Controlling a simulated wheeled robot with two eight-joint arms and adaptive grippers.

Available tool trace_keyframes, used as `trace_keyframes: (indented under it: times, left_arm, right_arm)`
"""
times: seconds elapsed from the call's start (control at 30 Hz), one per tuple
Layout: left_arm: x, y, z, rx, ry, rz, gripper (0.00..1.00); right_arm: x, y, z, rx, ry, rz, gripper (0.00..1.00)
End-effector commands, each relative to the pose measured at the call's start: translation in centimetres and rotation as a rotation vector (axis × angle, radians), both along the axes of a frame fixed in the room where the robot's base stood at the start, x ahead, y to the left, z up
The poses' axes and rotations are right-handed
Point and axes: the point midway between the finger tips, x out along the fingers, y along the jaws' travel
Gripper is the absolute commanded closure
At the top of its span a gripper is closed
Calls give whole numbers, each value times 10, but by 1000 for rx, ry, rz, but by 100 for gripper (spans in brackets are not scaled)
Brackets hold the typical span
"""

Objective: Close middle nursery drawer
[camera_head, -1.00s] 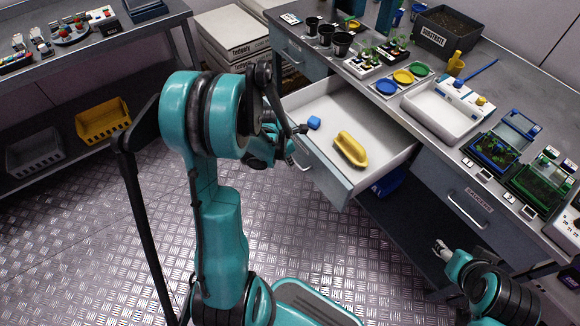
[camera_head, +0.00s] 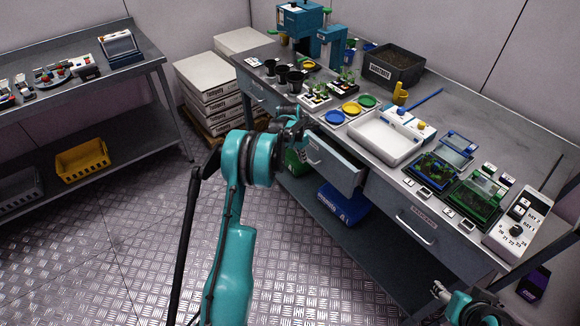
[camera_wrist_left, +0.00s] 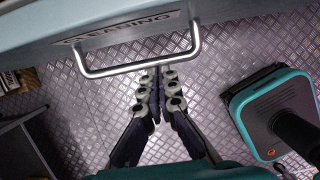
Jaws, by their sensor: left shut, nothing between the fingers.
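The middle nursery drawer (camera_head: 340,170) stands partly open under the bench, pulled out much less than its full depth. Its front with a bar handle (camera_head: 314,155) faces me, and its inside is hidden in the head view. In the left wrist view the handle (camera_wrist_left: 138,68) and part of a label show on the drawer front (camera_wrist_left: 70,20). My left gripper (camera_head: 291,124) is at the drawer front near its left end. Its fingertips (camera_wrist_left: 157,77) are shut and empty, close to the handle; contact is unclear. My right gripper (camera_head: 439,289) is low at the right, away from the drawer.
The bench top (camera_head: 350,115) carries pots, coloured dishes, a white tray (camera_head: 385,138) and seedling boxes. Another closed drawer (camera_head: 410,215) is to the right. A blue bin (camera_head: 343,203) sits on the shelf below. Stacked boxes (camera_head: 205,90) stand behind; the floor in front is clear.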

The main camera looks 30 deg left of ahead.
Motion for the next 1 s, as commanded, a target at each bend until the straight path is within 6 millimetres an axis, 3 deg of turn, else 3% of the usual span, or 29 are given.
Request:
trace_keyframes:
  times: [0.2,0.4,1.0]
  left_arm:
    - [39,-17,0,1,0,-3,100]
    - [57,-24,0,0,1,0,100]
    - [66,-28,1,-1,-6,-1,100]
  right_arm:
    - [0,0,5,0,0,0,46]
    - [0,0,7,0,0,0,46]
    - [0,0,8,0,0,0,46]
